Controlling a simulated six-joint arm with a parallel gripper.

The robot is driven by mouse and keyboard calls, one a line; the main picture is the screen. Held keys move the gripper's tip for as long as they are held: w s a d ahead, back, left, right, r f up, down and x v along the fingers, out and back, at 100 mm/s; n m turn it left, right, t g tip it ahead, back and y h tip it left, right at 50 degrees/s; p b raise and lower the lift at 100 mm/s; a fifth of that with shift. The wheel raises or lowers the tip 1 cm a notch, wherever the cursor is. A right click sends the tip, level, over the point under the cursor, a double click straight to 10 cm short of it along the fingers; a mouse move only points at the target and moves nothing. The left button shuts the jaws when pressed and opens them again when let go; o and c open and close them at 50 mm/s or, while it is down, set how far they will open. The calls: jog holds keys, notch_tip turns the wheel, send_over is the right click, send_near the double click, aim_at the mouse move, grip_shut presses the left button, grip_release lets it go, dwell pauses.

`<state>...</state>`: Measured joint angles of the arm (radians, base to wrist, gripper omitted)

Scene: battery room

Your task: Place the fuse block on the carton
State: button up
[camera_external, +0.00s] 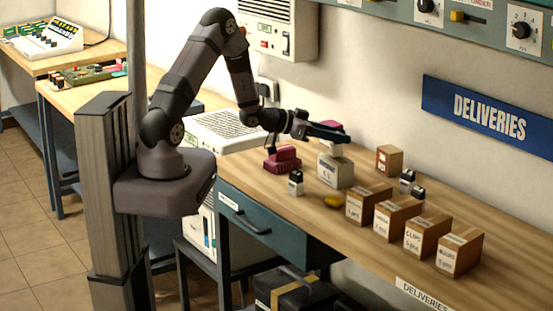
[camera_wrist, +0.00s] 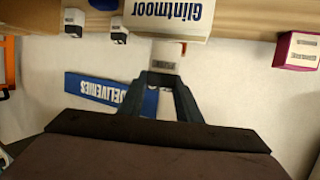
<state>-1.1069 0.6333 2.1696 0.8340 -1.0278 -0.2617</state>
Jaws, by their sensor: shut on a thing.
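My gripper (camera_wrist: 168,76) is shut on a pale block with a grey label (camera_wrist: 167,55), which I take to be the fuse block. In the external view my gripper (camera_external: 343,133) reaches out over the bench, above a white carton (camera_external: 335,172); the arm and the clutter there make the held block hard to make out. In the wrist view, which is upside down, a white carton marked "Glintmoor" (camera_wrist: 168,20) lies just beyond the held block. Whether the two touch I cannot tell.
Several brown boxes (camera_external: 457,254) line the bench's front right. Small black-and-white blocks (camera_external: 295,184) stand nearby, with two more (camera_wrist: 118,30) in the wrist view. A yellow lump (camera_external: 334,202) and a magenta device (camera_external: 282,161) lie near the carton. A wall stands behind.

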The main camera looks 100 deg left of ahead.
jog(key=shift+f, duration=0.3)
jog(key=shift+f, duration=0.2)
jog(key=o, duration=1.1)
jog(key=shift+r, duration=0.15)
jog(key=b+v, duration=0.2)
jog(key=v, duration=1)
jog(key=shift+w+d, duration=0.1)
